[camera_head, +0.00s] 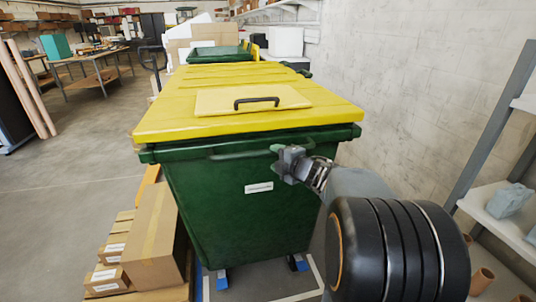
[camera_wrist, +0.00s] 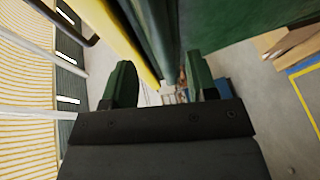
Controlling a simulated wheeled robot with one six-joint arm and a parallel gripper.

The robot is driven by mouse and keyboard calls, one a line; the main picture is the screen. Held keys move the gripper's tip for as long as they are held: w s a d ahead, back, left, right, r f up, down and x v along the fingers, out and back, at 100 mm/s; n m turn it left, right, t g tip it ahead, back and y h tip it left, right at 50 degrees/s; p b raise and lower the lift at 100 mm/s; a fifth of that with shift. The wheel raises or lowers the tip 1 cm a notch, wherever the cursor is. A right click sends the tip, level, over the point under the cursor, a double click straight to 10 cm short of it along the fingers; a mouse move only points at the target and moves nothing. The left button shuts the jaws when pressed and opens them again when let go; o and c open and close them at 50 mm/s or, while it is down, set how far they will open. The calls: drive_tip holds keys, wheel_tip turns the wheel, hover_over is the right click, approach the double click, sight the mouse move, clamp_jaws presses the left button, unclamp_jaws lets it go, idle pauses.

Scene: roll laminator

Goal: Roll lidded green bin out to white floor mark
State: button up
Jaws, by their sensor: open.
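The lidded green bin (camera_head: 225,205) stands in the middle of the head view. Its yellow lid (camera_head: 170,115) is closed and has a dark handle (camera_head: 257,101). A green grab bar (camera_head: 235,154) runs along its front just under the rim. My gripper (camera_head: 283,165) is open at the right part of this bar. In the wrist view my gripper (camera_wrist: 163,84) has its two fingers apart, with the bin's green edge (camera_wrist: 155,35) running toward the gap; I cannot tell whether they touch it. White floor lines (camera_head: 316,272) show at the bin's foot, partly hidden by the bin and my arm.
Cardboard boxes (camera_head: 155,238) on a pallet stand close at the bin's left. A concrete wall (camera_head: 400,80) and a shelf rack (camera_head: 490,130) stand on the right. More boxes and another green bin (camera_head: 215,54) are behind. Open floor (camera_head: 60,190) lies to the left.

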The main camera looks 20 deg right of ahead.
drive_tip(key=v, duration=0.7)
drive_tip(key=shift+w+d, duration=0.1)
idle(0.4)
drive_tip(key=s+d+f+m+g+h+p, duration=0.1)
drive_tip(key=s+d+f+m+g+h, duration=0.3)
drive_tip(key=m, duration=0.5)
drive_tip(key=s+d+f+m+g+h+p, duration=0.1)
drive_tip(key=s+d+m+g+h, duration=0.25)
drive_tip(key=m+h, duration=0.35)
drive_tip(key=s+a+m+g+y+p, duration=0.1)
drive_tip(key=s+a+g+y+p, duration=0.1)
drive_tip(key=a, duration=0.9)
drive_tip(key=s+a+r+m+g+y+p, duration=0.1)
drive_tip(key=s+a+y+p, duration=0.3)
drive_tip(key=a, duration=0.7)
drive_tip(key=shift+s+a+r+m+g+y, duration=0.35)
drive_tip(key=shift+s+m+g+y, duration=0.3)
drive_tip(key=shift+g+y, duration=0.35)
